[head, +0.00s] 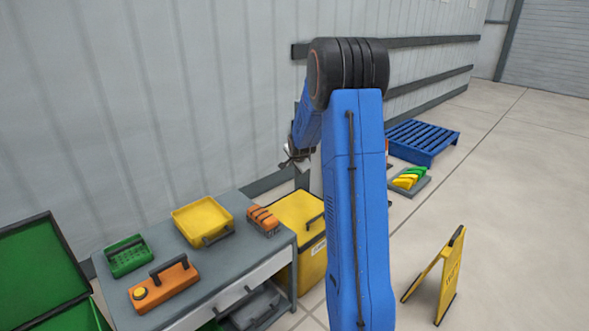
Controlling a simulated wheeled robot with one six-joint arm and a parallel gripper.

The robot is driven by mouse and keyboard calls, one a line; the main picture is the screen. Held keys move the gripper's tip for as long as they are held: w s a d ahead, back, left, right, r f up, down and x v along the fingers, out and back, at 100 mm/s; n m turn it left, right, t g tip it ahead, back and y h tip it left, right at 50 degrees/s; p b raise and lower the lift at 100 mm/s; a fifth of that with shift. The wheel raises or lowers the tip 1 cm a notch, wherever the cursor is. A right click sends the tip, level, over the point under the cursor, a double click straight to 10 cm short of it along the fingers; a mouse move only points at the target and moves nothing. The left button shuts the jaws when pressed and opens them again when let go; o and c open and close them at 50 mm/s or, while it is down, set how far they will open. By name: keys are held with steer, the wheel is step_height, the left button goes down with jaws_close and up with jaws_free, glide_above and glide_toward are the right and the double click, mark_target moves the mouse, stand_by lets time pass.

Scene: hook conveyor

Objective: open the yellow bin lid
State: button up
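The yellow bin (311,262) stands beside the right end of the grey table. Its lid (293,208) looks shut, with a dark handle (315,220) on its front side. My blue arm hides the bin's right part. My gripper (292,163) hangs from the arm's far end, above and behind the lid in the picture, apart from it. It is small and partly hidden by the arm, so I cannot tell whether its fingers are open.
The grey table (228,272) holds a yellow tray (203,219), a green basket (128,257), an orange case (163,287) and an orange item (263,219). A green bin (38,262) stands open at left. A yellow floor sign (449,277) and blue pallet (425,140) stand right.

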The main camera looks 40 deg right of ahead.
steer(key=v, duration=1.7)
steer(key=shift+s+r, duration=0.1)
steer(key=shift+r, duration=0.05)
